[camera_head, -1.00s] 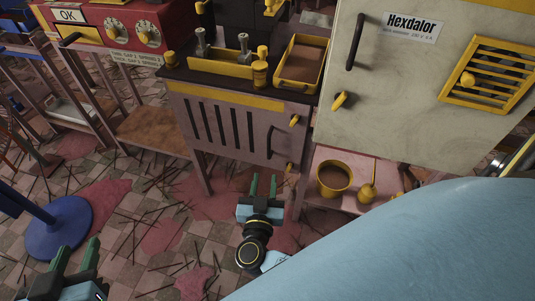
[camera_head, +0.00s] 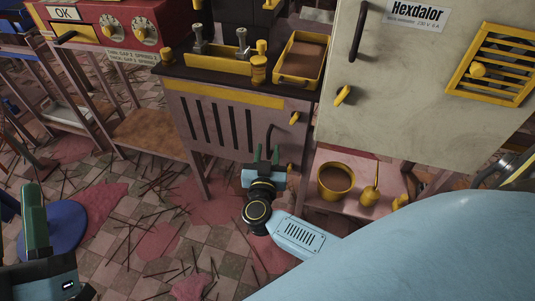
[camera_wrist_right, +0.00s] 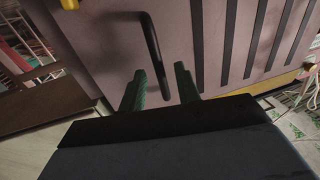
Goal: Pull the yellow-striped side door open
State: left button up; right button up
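The side door (camera_head: 215,125) is a pinkish-grey panel with dark vertical slots and a yellow stripe (camera_head: 225,95) along its top. It looks closed. A yellow latch knob (camera_head: 294,118) sits at its upper right. In the right wrist view, a dark curved bar handle (camera_wrist_right: 152,45) stands out from the door (camera_wrist_right: 100,40). My right gripper (camera_head: 267,156) is open at the door's lower right. Its green fingers (camera_wrist_right: 160,88) appear on either side of the handle's end; contact is not visible. My left gripper (camera_head: 36,222) is at the lower left, away from the door; its finger gap is unclear.
A dark counter (camera_head: 175,72) with yellow trays tops the door's cabinet. A large pale cabinet (camera_head: 420,120) stands to the right, above a low shelf with a yellow pot (camera_head: 334,181). A red machine (camera_head: 110,25) stands left. Sticks litter the tiled floor.

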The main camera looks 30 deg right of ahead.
jog(key=shift+d, duration=0.1)
jog(key=shift+c, duration=0.3)
grip_shut()
jog(key=shift+a, duration=0.2)
